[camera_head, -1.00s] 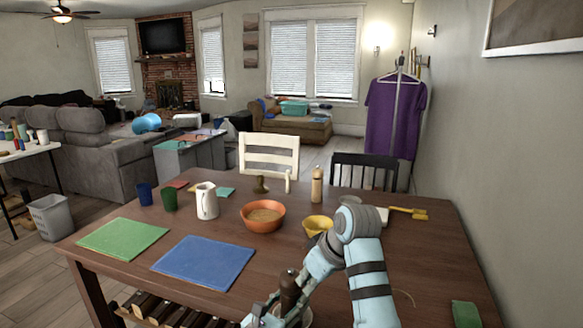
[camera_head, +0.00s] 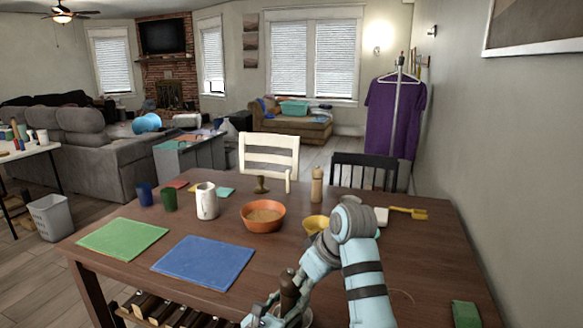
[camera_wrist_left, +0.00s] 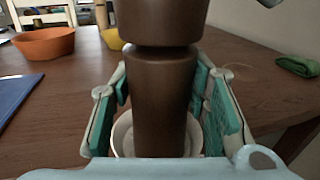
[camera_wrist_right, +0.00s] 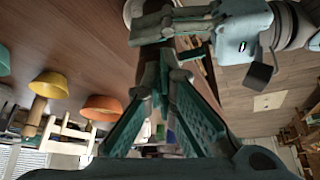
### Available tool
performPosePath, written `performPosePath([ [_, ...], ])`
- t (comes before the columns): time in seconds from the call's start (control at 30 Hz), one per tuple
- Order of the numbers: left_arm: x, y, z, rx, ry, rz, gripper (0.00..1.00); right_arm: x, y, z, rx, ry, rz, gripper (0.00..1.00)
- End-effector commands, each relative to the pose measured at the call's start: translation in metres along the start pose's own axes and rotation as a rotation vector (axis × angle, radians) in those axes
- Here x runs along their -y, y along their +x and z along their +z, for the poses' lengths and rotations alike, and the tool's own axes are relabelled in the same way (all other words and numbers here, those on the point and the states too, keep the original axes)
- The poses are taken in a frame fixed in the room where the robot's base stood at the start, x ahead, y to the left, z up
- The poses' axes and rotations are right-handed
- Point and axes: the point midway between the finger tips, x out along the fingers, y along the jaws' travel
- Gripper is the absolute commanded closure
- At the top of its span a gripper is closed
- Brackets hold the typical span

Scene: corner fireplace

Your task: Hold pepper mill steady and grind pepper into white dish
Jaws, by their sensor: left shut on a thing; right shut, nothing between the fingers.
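The dark brown pepper mill (camera_head: 289,292) stands upright near the table's front edge. It fills the middle of the left wrist view (camera_wrist_left: 163,95), and its top is cut off there. My left gripper (camera_wrist_left: 163,115) is shut on its lower body, one finger on each side. The white dish (camera_wrist_left: 122,134) shows behind the mill's foot, mostly hidden by it. My right gripper (camera_wrist_right: 165,85) is shut and empty. Its forearm slants down towards the mill's top; I cannot tell whether it touches the mill.
An orange bowl (camera_head: 263,216), a yellow bowl (camera_head: 314,224), a light wooden mill (camera_head: 317,186) and a white jug (camera_head: 206,201) stand farther back. A blue mat (camera_head: 203,262) and green mat (camera_head: 121,237) lie left. A green cloth (camera_head: 466,314) lies right. The right tabletop is mostly clear.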

Motion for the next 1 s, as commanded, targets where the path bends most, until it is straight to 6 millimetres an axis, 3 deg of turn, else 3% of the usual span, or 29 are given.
performPosePath([
  [0.37, 0.001, 0.000, 0.000, 0.001, -0.001, -0.001, 0.93, 0.001, -0.004, 0.007, 0.000, 0.000, -0.001, 1.00],
  [0.73, 0.000, 0.000, 0.000, 0.000, -0.001, -0.001, 0.93, 0.000, -0.051, -0.019, 0.000, 0.000, 0.001, 1.00],
  [1.0, 0.000, 0.000, 0.000, 0.000, -0.001, 0.000, 0.93, 0.000, -0.057, -0.022, 0.001, 0.000, 0.000, 1.00],
])
